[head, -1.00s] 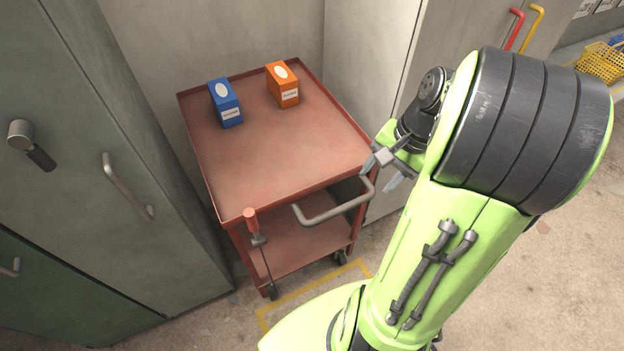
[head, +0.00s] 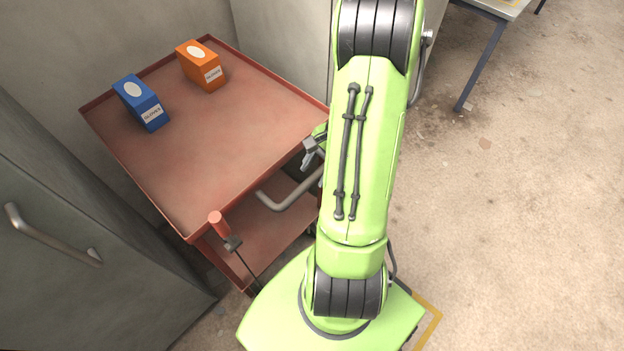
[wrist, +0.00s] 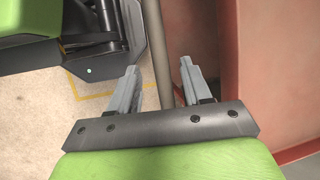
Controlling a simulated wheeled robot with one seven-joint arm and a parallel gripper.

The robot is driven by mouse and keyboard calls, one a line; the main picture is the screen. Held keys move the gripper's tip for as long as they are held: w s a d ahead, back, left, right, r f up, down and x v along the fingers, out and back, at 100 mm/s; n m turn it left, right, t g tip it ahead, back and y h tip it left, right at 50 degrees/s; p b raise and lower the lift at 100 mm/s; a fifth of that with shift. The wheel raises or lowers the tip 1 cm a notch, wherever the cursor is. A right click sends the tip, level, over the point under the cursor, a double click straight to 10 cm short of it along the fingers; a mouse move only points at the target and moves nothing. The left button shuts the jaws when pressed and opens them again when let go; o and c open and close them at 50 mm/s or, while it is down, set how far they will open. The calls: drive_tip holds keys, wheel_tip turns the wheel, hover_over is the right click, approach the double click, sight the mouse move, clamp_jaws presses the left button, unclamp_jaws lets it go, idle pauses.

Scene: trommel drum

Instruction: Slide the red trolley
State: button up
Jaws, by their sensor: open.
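The red trolley (head: 215,145) stands against the wall in the left half of the head view. Its grey bar handle (head: 287,192) sticks out from the front edge, partly hidden by my arm. My gripper (head: 309,158) is at the right part of this handle, mostly hidden there by my arm. In the wrist view my gripper (wrist: 158,82) is open, with the handle bar (wrist: 158,40) running between its two fingers. No finger clearly touches the bar. A lever with a red knob (head: 217,222) stands at the trolley's front left corner.
A blue box (head: 140,102) and an orange box (head: 200,65) stand on the trolley top. A grey cabinet (head: 60,190) is close on the left. A table (head: 485,45) stands at the upper right. The floor on the right is clear.

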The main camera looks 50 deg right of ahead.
drive_tip(key=x, duration=0.3)
drive_tip(key=shift+r, duration=0.15)
clamp_jaws()
